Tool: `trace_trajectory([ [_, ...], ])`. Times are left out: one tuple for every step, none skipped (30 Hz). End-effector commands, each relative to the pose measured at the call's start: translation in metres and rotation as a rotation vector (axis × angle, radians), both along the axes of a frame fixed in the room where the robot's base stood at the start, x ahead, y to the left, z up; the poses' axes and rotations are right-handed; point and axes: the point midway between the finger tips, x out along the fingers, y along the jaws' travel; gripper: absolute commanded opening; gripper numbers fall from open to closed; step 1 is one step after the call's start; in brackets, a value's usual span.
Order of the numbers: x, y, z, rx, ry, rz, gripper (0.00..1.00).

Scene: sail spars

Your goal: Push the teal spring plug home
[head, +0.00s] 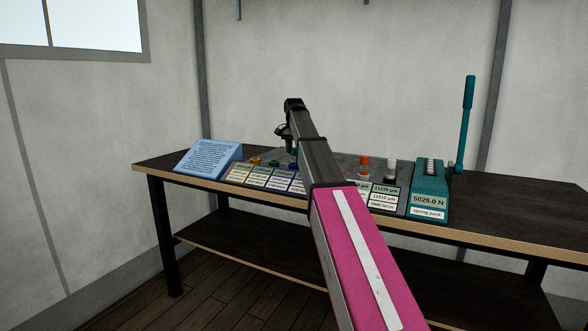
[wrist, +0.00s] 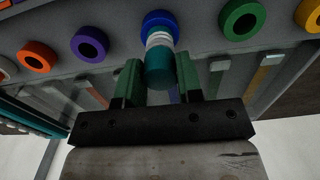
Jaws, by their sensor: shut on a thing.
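The teal spring plug (wrist: 160,70) is a short teal cylinder with pale bands near its far end. In the wrist view it sits between the green finger pads of my gripper (wrist: 159,80), which is shut on it. Its banded end is at the blue ring (wrist: 160,20) on the grey panel; how deep it sits in the ring I cannot tell. In the head view my gripper (head: 289,140) is above the blue ring, with a small bit of teal below it. My arm hides the middle of the panel there.
Purple (wrist: 89,43), orange (wrist: 37,55) and green (wrist: 240,20) rings flank the blue one. A teal spring pack box (head: 429,190) reading 5025.0 N and a teal lever (head: 465,120) stand right. A blue sloped sign (head: 208,157) stands left. The bench's right end is clear.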

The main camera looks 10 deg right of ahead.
Motion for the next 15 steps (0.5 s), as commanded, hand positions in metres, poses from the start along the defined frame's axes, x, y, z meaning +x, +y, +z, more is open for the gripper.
trace_trajectory([
  [-0.0001, 0.0, -0.0007, 0.0, 0.0, 0.0, 0.05],
  [-0.0001, -0.0001, -0.0008, 0.0, 0.0, 0.0, 0.05],
  [-0.0001, -0.0001, -0.0008, 0.0, 0.0, 0.0, 0.05],
  [-0.0001, 0.0, -0.0008, 0.0, 0.0, 0.0, 0.05],
  [-0.0001, 0.0, -0.0007, 0.0, 0.0, 0.0, 0.05],
  [-0.0001, 0.0, -0.0007, 0.0, 0.0, 0.0, 0.05],
  [-0.0001, 0.0, -0.0007, 0.0, 0.0, 0.0, 0.05],
  [-0.0001, 0.0001, -0.0007, 0.0, 0.0, 0.0, 0.05],
  [-0.0001, 0.0, -0.0007, 0.0, 0.0, 0.0, 0.05],
  [-0.0001, 0.0, -0.0007, 0.0, 0.0, 0.0, 0.43],
  [-0.0001, 0.0, -0.0007, 0.0, 0.0, 0.0, 0.53],
  [-0.0001, 0.0, -0.0006, 0.0, 0.0, 0.0, 0.63],
  [-0.0001, 0.0, -0.0006, 0.0, 0.0, 0.0, 0.63],
  [-0.0001, 0.0, -0.0006, 0.0, 0.0, 0.0, 0.63],
  [-0.0001, 0.0, -0.0006, 0.0, 0.0, 0.0, 0.63],
])
